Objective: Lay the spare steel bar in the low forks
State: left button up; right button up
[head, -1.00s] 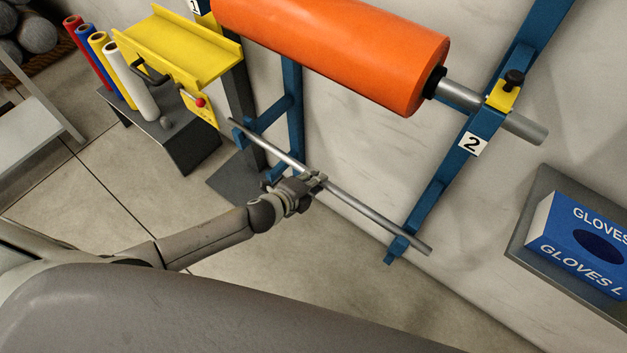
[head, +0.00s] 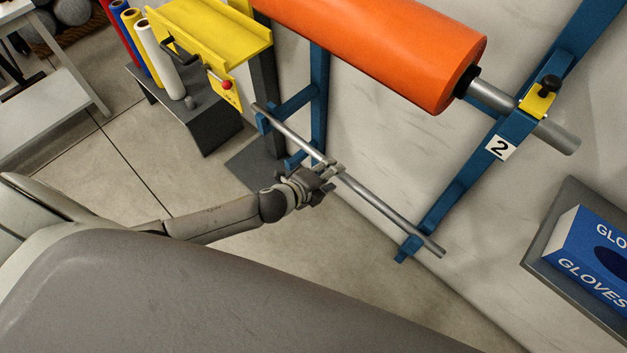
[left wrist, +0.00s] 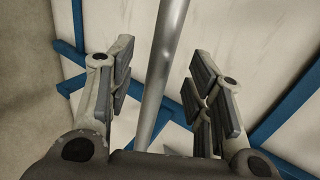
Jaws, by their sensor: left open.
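The spare steel bar (head: 385,211) is a thin grey rod slanting down to the right, below the orange roll. Its left end lies across the left low fork (head: 289,107) and its right end reaches the right low fork (head: 408,247). It looks laid over both blue forks, though full seating is hard to tell. My left gripper (head: 333,171) is at the bar's middle, hiding a short piece of it. In the left wrist view the bar (left wrist: 165,65) runs between the open fingers (left wrist: 157,88), with a gap on each side. My right gripper is out of view.
An orange roll (head: 400,50) on a thicker steel shaft (head: 556,135) hangs above on the blue frame marked 2. A yellow trough (head: 212,40) stands left. A glove box (head: 595,260) on a grey wall shelf is at right. The floor below the bar is clear.

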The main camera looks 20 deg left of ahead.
pick_arm(q)
jog(key=v, duration=1)
jog(key=shift+r, duration=0.2)
jog(key=s+a+f+n+g+y, duration=0.1)
jog(key=s+a+f+n, duration=0.25)
jog(key=f, duration=0.45)
jog(key=s+a+f+n+g+y, duration=0.2)
jog(key=a+f+n, duration=0.15)
jog(key=f, duration=0.55)
jog(key=s+a+f+n+g+y, duration=0.1)
jog(key=s+a+f+n, duration=0.25)
jog(key=f, duration=0.45)
jog(key=s+d+f+n+g, duration=0.1)
jog(key=s+f+n+g, duration=0.1)
jog(key=s, duration=0.6)
jog(key=s+d+f+n+g, duration=0.2)
jog(key=s+f+n, duration=0.2)
jog(key=s+f, duration=0.3)
jog(key=s+d+f+n+g, duration=0.2)
jog(key=s+f+n, duration=0.1)
jog(key=s, duration=0.6)
jog(key=shift+s+d+f, duration=0.25)
jog(key=shift+s+f, duration=0.1)
jog(key=shift+f, duration=0.4)
